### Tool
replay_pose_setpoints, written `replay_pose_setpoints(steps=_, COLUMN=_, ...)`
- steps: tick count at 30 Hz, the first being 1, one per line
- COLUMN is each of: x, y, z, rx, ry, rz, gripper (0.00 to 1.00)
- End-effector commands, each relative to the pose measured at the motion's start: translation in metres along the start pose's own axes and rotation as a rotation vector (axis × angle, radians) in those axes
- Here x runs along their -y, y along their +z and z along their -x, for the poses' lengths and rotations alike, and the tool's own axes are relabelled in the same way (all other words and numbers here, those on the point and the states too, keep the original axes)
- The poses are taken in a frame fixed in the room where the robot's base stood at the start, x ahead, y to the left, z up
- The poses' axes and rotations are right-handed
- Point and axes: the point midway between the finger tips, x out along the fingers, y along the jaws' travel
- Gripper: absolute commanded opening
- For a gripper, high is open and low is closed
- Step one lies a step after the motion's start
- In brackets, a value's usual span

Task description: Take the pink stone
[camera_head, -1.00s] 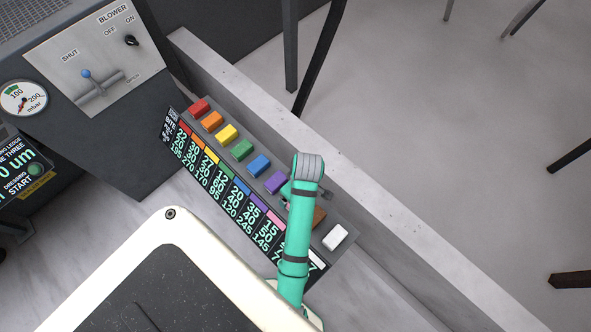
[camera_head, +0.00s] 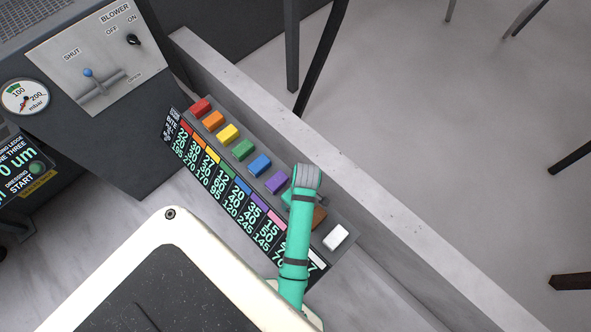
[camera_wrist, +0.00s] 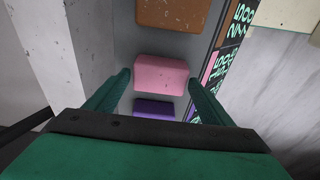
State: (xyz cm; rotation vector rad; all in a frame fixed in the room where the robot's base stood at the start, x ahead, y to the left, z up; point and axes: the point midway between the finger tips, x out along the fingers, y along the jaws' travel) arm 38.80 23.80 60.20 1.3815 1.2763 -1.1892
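The pink stone (camera_wrist: 161,74) is a small block lying on the grey ledge, in the middle of the wrist view. My gripper (camera_wrist: 160,78) is open, with one green finger on each side of the pink stone and a gap showing at both ends. I cannot tell how far above the ledge the fingertips are. In the head view my arm's end (camera_head: 304,185) covers the pink stone's place in the row, between the purple stone and the brown stone.
The purple stone (camera_wrist: 153,109) and the brown stone (camera_wrist: 173,13) lie close on either side. The white stone (camera_head: 336,237) ends the row. A printed board (camera_head: 240,190) runs along one side and a raised stone wall (camera_head: 330,155) along the other.

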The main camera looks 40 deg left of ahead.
Motion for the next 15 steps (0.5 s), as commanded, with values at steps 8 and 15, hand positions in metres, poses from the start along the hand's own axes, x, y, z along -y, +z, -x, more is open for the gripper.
replay_pose_setpoints(steps=8, x=0.0, y=-0.0007, z=0.0004, rx=-0.001, ry=0.001, rz=0.001, gripper=0.38)
replay_pose_setpoints(steps=15, x=-0.0005, y=-0.003, z=0.0092, rx=-0.002, ry=0.002, rz=0.002, gripper=0.38)
